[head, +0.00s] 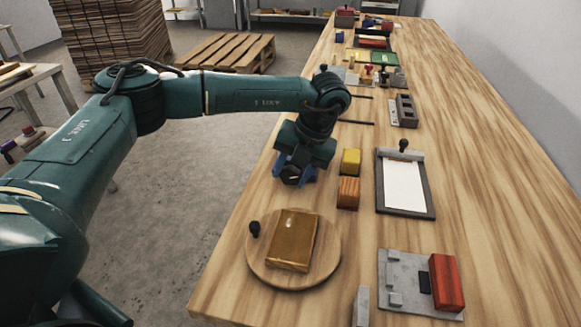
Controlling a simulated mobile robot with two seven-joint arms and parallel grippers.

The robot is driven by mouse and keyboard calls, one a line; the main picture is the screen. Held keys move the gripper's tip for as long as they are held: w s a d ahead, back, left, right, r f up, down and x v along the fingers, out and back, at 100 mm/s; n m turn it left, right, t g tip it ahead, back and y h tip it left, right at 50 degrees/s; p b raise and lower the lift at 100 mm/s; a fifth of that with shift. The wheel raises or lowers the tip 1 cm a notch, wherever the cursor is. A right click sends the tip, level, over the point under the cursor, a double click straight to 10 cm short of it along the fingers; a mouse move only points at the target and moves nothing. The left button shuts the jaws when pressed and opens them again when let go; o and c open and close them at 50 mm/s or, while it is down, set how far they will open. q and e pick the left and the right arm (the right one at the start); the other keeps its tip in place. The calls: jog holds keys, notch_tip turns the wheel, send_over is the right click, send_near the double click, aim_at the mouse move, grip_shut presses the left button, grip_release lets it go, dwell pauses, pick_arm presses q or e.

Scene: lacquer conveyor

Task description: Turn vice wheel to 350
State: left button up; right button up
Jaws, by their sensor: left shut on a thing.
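My left gripper (292,178) points down at the left edge of the long wooden bench (500,180). It is shut on a dark part at its tip, which I take to be the vice wheel. Blue parts show close around the gripper there. The gripper hides most of this spot, so the wheel's shape, any markings and its angle cannot be read. My right gripper is not in view.
Nearer me are a round wooden board (262,273) bearing a brown block (292,240) and a grey plate with a red block (446,282). Right of the gripper are a yellow block (351,161), an orange-brown block (348,192) and a clipboard (404,187). The right side of the bench is clear.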

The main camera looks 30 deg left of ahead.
pick_arm(q)
jog(key=shift+d+y, duration=0.2)
jog(key=shift+y, duration=1)
jog(key=shift+g, duration=0.3)
jog(key=o, duration=1)
jog(key=shift+c, duration=0.2)
jog(key=shift+f, duration=0.1)
